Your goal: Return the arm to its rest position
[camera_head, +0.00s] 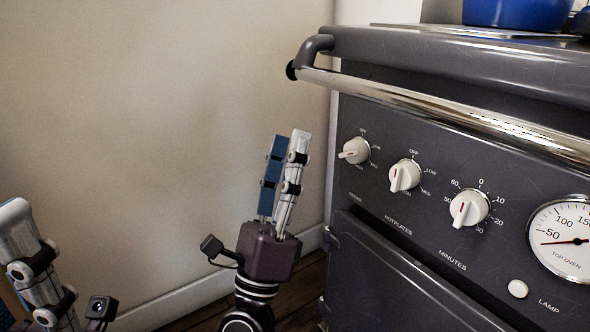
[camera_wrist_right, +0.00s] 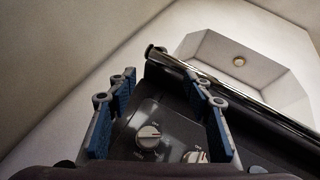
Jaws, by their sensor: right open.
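My right gripper (camera_head: 287,140) points upward in the middle of the head view, in front of the wall and left of the stove. It also shows in the right wrist view (camera_wrist_right: 160,77), where its two blue-padded fingers stand apart with nothing between them. My left gripper (camera_head: 15,212) is at the lower left edge of the head view and partly cut off, so its opening cannot be judged.
A dark stove (camera_head: 440,110) fills the right side, with a chrome rail (camera_head: 450,112), white knobs (camera_head: 404,175) and a dial (camera_head: 564,240). A blue pot (camera_head: 505,13) stands on top. The plain wall (camera_head: 150,110) is behind my grippers.

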